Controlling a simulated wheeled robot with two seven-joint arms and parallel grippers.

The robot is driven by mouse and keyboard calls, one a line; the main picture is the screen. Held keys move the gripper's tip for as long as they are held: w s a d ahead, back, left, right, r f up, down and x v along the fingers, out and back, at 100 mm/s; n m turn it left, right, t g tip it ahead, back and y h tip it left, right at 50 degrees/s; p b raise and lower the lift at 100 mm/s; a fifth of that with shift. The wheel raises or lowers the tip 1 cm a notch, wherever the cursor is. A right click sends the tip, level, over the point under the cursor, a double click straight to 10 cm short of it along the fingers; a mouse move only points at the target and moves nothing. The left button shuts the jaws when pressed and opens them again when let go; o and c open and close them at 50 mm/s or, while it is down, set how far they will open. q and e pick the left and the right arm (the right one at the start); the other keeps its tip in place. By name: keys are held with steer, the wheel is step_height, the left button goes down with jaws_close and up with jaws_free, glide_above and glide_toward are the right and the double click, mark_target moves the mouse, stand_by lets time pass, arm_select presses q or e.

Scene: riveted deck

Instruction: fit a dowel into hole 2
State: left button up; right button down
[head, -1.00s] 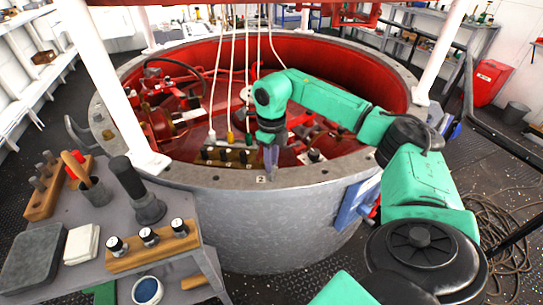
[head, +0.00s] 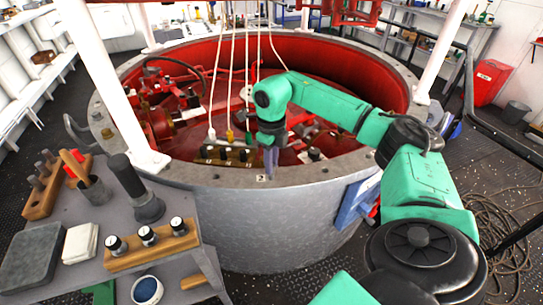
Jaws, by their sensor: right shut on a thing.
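My right gripper (head: 271,165) points down over the grey rim (head: 230,178) of the round tank, just above the small label "2" (head: 262,178). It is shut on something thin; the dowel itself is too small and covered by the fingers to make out. Hole 2 cannot be clearly seen; it is at or behind the fingertips. Several grey dowels (head: 42,168) stand in a wooden block (head: 42,200) at the left of the bench. My left gripper is not in view.
White posts (head: 110,90) rise from the rim. Cords hang inside the red tank.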

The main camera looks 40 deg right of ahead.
steer(key=shift+f, duration=0.15)
steer(key=c, duration=0.6)
jaws_free()
steer(key=shift+c, duration=0.2)
step_height(320, 180, up, 12)
